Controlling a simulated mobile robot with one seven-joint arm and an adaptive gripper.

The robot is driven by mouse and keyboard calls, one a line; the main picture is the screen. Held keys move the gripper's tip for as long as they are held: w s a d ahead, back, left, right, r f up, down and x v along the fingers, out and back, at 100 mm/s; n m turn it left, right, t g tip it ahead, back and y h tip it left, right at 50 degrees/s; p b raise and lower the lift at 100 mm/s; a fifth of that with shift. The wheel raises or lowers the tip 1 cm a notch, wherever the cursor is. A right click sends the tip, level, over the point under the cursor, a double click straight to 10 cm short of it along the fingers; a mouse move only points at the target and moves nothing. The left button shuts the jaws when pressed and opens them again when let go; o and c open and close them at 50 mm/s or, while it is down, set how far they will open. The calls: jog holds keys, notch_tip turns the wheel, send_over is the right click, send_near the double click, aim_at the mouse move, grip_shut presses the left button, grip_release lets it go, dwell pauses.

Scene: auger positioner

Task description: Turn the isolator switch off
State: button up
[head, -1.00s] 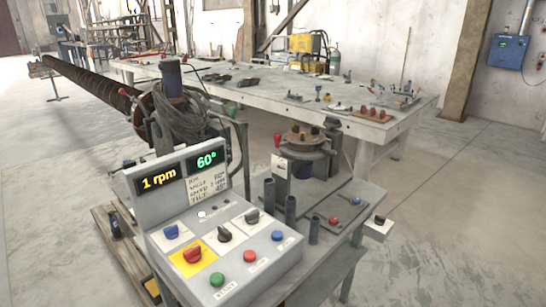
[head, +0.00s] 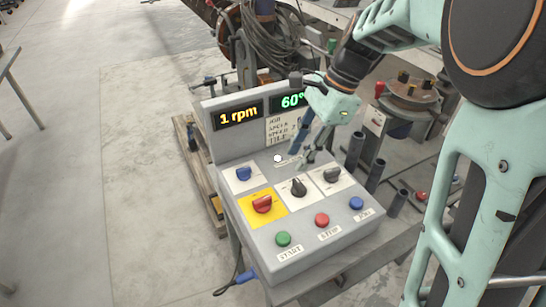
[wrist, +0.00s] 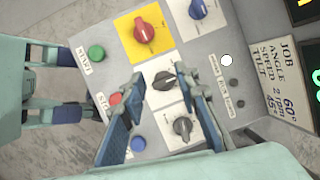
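The isolator switch is most likely the red knob (head: 262,204) on a yellow plate at the left of the control console (head: 325,246); its label is too small to read. The red knob shows at the top of the wrist view (wrist: 144,33), with its handle slanted there. My gripper (head: 302,156) is above the back right part of the console in the head view. In the wrist view my gripper (wrist: 158,82) has its two blue-padded fingers apart with nothing between them. A black knob (wrist: 165,80) shows beyond the gap. The red knob is apart from the fingers.
Other console controls are a blue knob (head: 243,173), black knobs (head: 297,187), and green (head: 283,239), red (head: 321,220) and blue (head: 356,203) buttons. The upright display panel (head: 237,113) reads 1 rpm and 60°. Dark upright tubes (head: 354,150) stand to the right.

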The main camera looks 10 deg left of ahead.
aim_at(262, 199)
jog(key=shift+n+g, duration=0.8)
jog(key=s+a+f, duration=0.1)
jog(key=a+f, duration=0.1)
jog(key=f, duration=0.1)
jog(key=s+a+f, duration=0.2)
jog(key=a+f, duration=0.1)
jog(key=s+a+f+b, duration=0.1)
jog(key=a+f, duration=0.1)
jog(key=f, duration=0.2)
jog(key=shift+s+a, duration=0.35)
jog(key=shift+s, duration=0.05)
grip_shut()
